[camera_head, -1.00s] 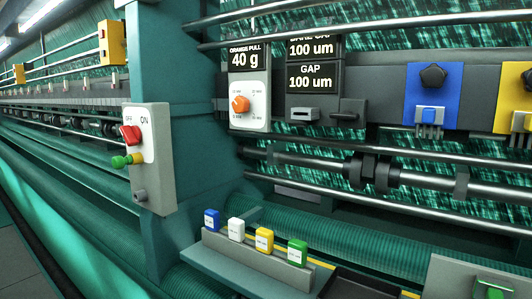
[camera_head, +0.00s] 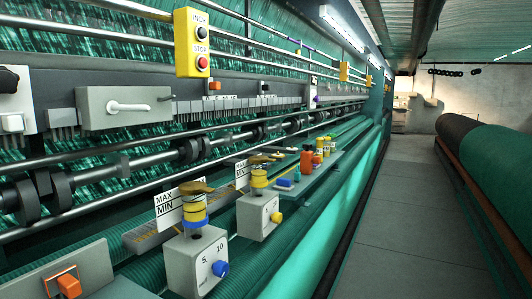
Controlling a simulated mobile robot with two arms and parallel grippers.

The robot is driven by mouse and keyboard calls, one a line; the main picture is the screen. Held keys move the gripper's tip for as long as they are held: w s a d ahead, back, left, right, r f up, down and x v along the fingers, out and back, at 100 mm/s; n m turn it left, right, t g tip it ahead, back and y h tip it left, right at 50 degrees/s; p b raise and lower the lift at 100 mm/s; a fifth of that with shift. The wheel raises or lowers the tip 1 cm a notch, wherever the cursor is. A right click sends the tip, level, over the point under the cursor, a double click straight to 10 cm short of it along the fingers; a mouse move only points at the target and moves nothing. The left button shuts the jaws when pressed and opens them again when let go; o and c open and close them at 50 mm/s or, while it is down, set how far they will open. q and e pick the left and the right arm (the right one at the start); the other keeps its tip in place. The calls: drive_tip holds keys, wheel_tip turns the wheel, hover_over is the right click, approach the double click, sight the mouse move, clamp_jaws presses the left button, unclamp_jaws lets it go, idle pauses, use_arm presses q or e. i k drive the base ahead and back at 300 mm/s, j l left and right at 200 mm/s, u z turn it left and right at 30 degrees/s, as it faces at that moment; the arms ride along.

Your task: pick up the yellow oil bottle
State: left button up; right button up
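Several small objects stand on a narrow ledge (camera_head: 320,172) along the machine in the middle of the head view. Among them are an orange-red bottle-like object (camera_head: 306,163) and, just behind it, small yellow items (camera_head: 320,146). One of these may be the yellow oil bottle, but they are too small to tell. A blue object (camera_head: 284,183) lies at the near end of the ledge. Neither of my grippers is in view.
Two grey dial boxes with yellow tops (camera_head: 196,262) (camera_head: 258,216) stand in the foreground. A yellow INCH/STOP box (camera_head: 191,42) hangs above. A clear grey aisle (camera_head: 390,235) runs to the right, bordered by large green and black rolls (camera_head: 490,165).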

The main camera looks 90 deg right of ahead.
sight(320, 141)
drive_tip(key=z, duration=3.15)
